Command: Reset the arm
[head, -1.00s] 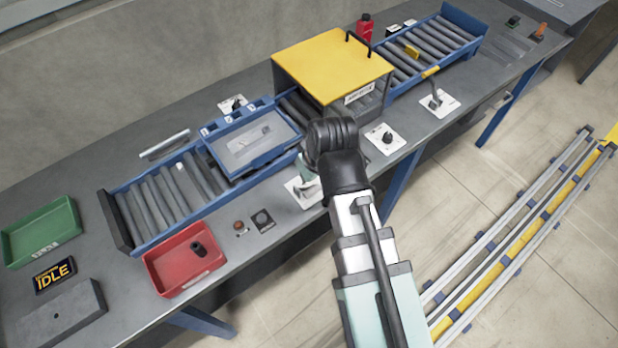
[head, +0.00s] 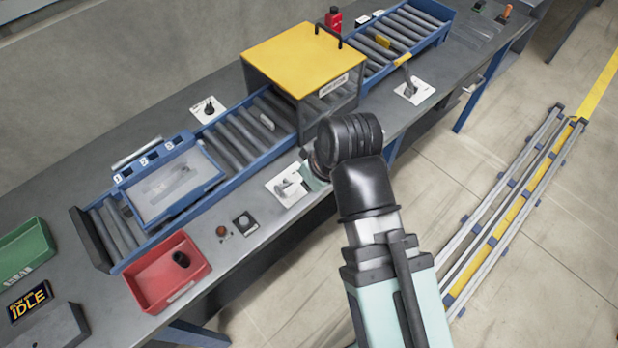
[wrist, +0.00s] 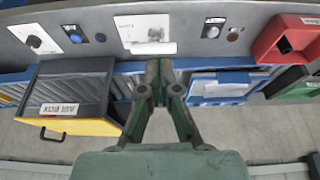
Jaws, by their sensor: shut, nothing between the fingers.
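My gripper shows in the wrist view (wrist: 158,68) with its dark green fingers brought together, shut and empty. It hangs over the front of the bench, beside a white plate with a lever (wrist: 147,35). In the head view my arm's black wrist joint covers most of the gripper. Only a pale green sliver shows there, by the white lever plate (head: 290,186). The gripper does not appear to hold or touch anything.
A yellow-topped box (head: 300,55) straddles the blue roller conveyor (head: 235,140). A blue-framed tray (head: 172,185) sits on the rollers to its left. A red bin (head: 165,270) holds a dark part, and a green bin (head: 25,250) stands at left. A display (head: 30,300) reads IDLE. Floor rails (head: 510,205) lie right.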

